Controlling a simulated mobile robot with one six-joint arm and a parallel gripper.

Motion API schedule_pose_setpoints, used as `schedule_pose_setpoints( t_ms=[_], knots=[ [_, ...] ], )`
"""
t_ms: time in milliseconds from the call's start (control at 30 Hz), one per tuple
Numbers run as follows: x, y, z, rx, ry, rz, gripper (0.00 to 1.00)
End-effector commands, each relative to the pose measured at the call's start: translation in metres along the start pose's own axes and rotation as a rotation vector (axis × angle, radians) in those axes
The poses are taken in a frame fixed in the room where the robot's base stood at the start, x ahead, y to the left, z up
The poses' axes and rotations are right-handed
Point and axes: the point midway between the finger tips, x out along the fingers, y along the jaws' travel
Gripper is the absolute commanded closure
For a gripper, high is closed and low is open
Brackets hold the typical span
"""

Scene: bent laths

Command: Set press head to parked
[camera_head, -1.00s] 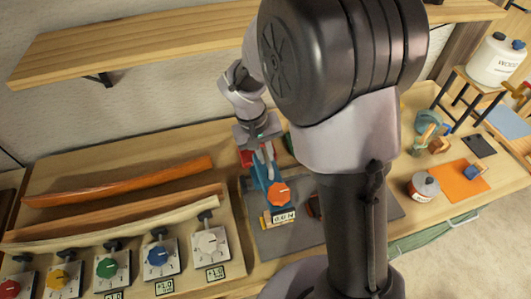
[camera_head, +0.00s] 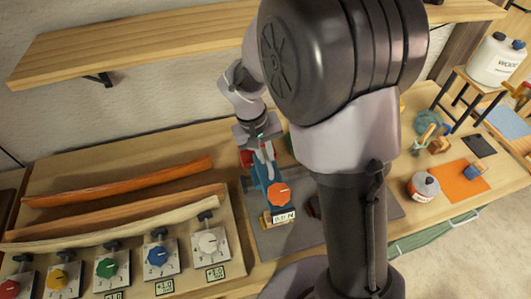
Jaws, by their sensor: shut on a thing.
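The press is a blue device with an orange-red knob (camera_head: 278,194) and a small white readout (camera_head: 284,216) at its front. It stands on a grey mat (camera_head: 299,238) in the middle of the bench. My gripper (camera_head: 262,146) comes down from above at the back of the press. It is shut on a part there, seemingly the press head's lever (camera_head: 264,158). The jaws are small in view, and my arm hides the right side of the mat. A red part shows just left of the gripper. The readout's digits are hard to read.
Bent laths (camera_head: 120,184) lie at left behind a row of coloured knobs (camera_head: 158,255). A wooden shelf (camera_head: 150,45) hangs above. At right are a grey can with a red label (camera_head: 423,187) and an orange mat (camera_head: 462,180).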

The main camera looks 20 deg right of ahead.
Motion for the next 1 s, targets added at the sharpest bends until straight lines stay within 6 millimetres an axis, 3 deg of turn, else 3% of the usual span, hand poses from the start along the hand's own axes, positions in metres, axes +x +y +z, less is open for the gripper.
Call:
schedule_pose_setpoints(
  t_ms=[233, 367, 567, 1000],
  knots=[
    [0.001, 0.006, 0.000, 0.001, 0.000, 0.000, 1.00],
    [0.004, 0.024, 0.000, 0.003, -0.001, 0.001, 1.00],
    [0.014, 0.080, 0.001, 0.007, -0.002, 0.001, 1.00],
    [0.043, 0.232, 0.002, 0.006, -0.002, 0.000, 1.00]
  ],
)
